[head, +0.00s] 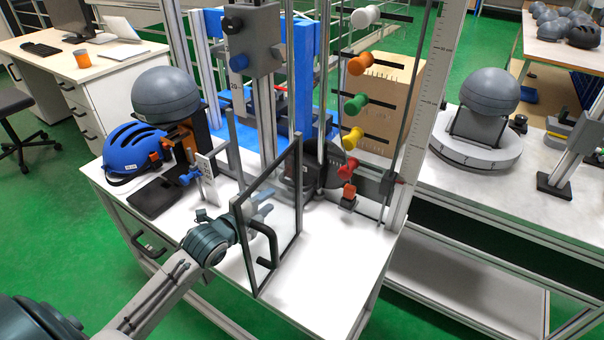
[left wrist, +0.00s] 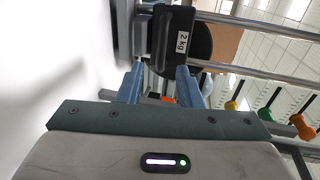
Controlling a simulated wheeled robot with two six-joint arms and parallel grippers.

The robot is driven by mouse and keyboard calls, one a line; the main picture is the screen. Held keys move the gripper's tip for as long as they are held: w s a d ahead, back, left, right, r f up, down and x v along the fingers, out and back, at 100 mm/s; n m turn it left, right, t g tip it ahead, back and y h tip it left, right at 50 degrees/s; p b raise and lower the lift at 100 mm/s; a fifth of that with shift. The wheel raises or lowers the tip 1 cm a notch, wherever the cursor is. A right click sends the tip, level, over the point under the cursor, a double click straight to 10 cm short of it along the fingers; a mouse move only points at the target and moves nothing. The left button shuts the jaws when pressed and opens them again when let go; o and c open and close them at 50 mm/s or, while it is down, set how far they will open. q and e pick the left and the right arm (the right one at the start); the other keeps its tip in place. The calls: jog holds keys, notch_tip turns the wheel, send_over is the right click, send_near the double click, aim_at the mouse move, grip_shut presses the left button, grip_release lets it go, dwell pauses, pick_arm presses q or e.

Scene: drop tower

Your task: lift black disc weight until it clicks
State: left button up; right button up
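The black disc weight (head: 328,172) sits low between the tower's rails, partly hidden behind the clear door in the head view. In the left wrist view the disc (left wrist: 203,48) shows behind a dark block labelled "2 kg" (left wrist: 172,38). My left gripper (head: 265,203) is open, its blue fingers seen through the clear door, to the left of the weight and apart from it. In the left wrist view its fingers (left wrist: 158,86) are spread below the labelled block with nothing held between them. My right gripper is not in view.
The clear framed door (head: 286,200) stands open with a black handle (head: 265,243) close to my left gripper. A blue helmet (head: 134,150) and a grey headform (head: 166,92) stand at left. Coloured knobs (head: 355,104) line the tower's right. The white tabletop (head: 325,265) in front is clear.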

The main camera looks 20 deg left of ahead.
pick_arm(q)
jog(key=x, duration=1.1)
jog(key=shift+w+r, duration=0.1)
jog(key=shift+w, duration=0.05)
jog(key=shift+c, duration=0.4)
grip_shut()
